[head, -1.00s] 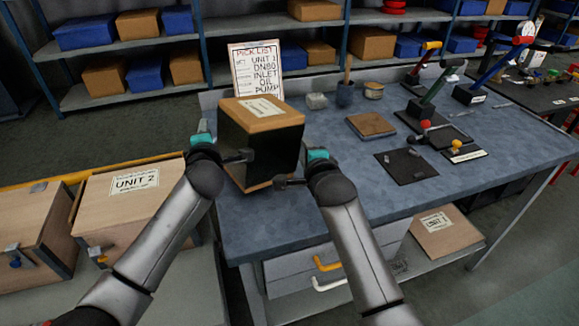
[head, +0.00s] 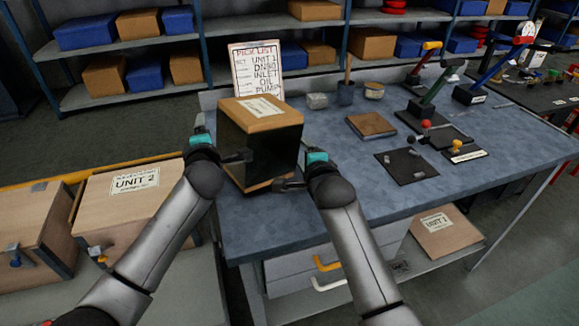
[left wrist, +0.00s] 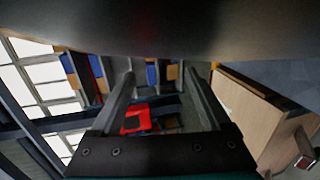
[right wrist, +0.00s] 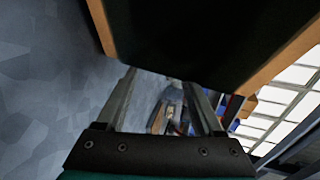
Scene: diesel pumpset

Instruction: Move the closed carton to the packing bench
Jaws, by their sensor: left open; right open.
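The closed carton (head: 262,143) has a brown top with a white label and dark sides. It is at the left front part of the blue-grey packing bench (head: 335,200); I cannot tell whether its base touches the bench. My left gripper (head: 240,156) is open at the carton's left side. My right gripper (head: 287,184) is open low at its right side. In the right wrist view the carton's dark side (right wrist: 200,40) lies just above the open, empty fingers (right wrist: 165,100). In the left wrist view a dark surface fills the top, above open fingers (left wrist: 160,95).
A pick list board (head: 254,70) stands behind the carton. Cups, a brown block (head: 371,125), a black mat (head: 406,167) and levers (head: 483,90) occupy the bench's right side. A Unit 2 crate (head: 130,205) stands at left. The bench's front middle is clear.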

